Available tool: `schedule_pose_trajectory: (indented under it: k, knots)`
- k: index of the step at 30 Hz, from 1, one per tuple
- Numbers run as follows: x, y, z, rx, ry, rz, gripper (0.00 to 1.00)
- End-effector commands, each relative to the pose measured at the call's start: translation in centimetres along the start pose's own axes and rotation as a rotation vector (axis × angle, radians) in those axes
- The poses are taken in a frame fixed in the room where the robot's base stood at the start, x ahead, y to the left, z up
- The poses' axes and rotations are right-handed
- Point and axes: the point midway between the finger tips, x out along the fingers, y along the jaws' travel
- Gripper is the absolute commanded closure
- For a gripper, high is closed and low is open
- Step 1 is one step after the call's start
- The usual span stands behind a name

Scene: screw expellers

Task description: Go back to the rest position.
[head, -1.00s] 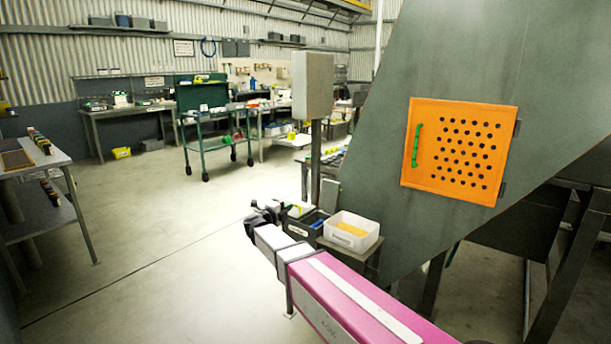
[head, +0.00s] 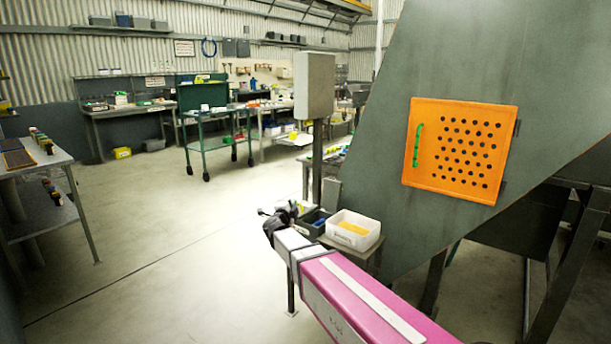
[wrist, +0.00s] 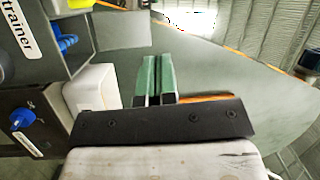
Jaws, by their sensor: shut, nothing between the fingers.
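My gripper (head: 266,212) is at the far end of my pink and white arm, in the lower middle of the head view, left of the small stand with bins. Its tip is small and dark there. In the wrist view its two green fingers (wrist: 155,78) lie side by side, closed together with nothing between them. The orange perforated panel (head: 459,150) with a green handle (head: 418,146) lies flat against the grey-green sloped housing (head: 400,230). My gripper is well apart from this panel.
A white bin (head: 345,243) with yellow contents and a dark bin (head: 306,226) stand close to my gripper. A grey box on a post (head: 314,85) rises behind them. A shelf table (head: 40,170) is at left. The floor between is clear.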

Motion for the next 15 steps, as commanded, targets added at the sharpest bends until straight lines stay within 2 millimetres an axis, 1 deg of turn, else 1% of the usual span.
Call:
schedule_pose_trajectory:
  k: [1,5,8,11,15]
  knots:
    - [0.0,0.3,-0.5,-0.032,-0.044,-0.006,1.0]
    - [0.0,1.4,-0.9,-0.139,-0.198,-0.02,1.0]
    - [-0.4,2.6,-1.3,-0.235,-0.321,-0.02,1.0]
    - [-1.1,4.2,-1.8,-0.333,-0.445,-0.007,1.0]
    - [-2.5,7.0,-2.9,-0.474,-0.612,0.031,1.0]
